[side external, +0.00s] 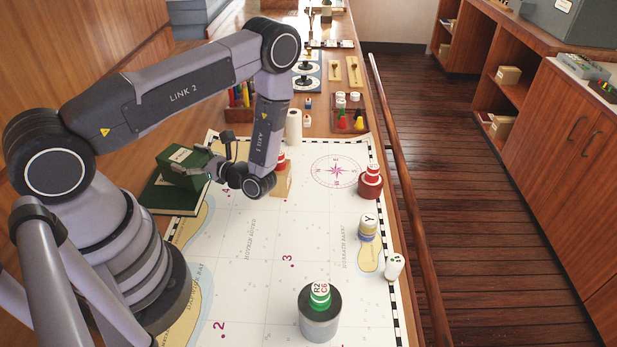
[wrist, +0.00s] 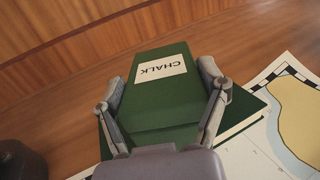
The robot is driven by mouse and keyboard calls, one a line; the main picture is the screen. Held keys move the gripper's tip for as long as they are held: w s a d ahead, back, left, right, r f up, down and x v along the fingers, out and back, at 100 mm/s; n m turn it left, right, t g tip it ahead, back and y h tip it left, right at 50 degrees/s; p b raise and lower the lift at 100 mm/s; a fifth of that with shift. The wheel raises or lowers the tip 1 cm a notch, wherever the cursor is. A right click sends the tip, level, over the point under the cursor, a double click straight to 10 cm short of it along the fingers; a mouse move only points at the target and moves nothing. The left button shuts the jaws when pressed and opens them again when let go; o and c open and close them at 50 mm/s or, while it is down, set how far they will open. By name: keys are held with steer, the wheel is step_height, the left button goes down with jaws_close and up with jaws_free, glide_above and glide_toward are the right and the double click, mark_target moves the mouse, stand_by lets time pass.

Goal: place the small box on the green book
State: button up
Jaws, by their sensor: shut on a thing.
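The small box (wrist: 158,98) is dark green with a white label reading CHALK. In the side external view the box (side external: 179,173) is directly over the green book (side external: 157,199), which lies flat at the chart's left edge. My gripper (side external: 209,166) is shut on the box, and in the wrist view its two fingers (wrist: 163,82) press against opposite sides. The book (wrist: 243,104) shows below and to the right of the box in that view. I cannot tell whether the box's underside touches the book.
A nautical chart (side external: 262,240) covers the table. A grey cylinder with a green-and-white piece (side external: 319,318) stands at the front. A wooden block (side external: 284,180) is beyond my wrist.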

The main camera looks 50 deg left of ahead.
steer(key=o, duration=1.2)
steer(key=shift+o, duration=0.2)
steer(key=v, duration=1.2)
step_height(320, 180, up, 19)
steer(key=s+d+n+t+h, duration=0.1)
steer(key=d+n+h, duration=0.1)
steer(key=n+h, duration=0.65)
steer(key=s+d+r+n+t+h, duration=0.2)
steer(key=s+r+t+h, duration=0.2)
steer(key=r, duration=0.3)
steer(key=s+d+r+n+t+h, duration=0.3)
steer(key=s+r+t+h, duration=0.1)
steer(key=s+r+t, duration=0.3)
steer(key=shift+s, duration=0.2)
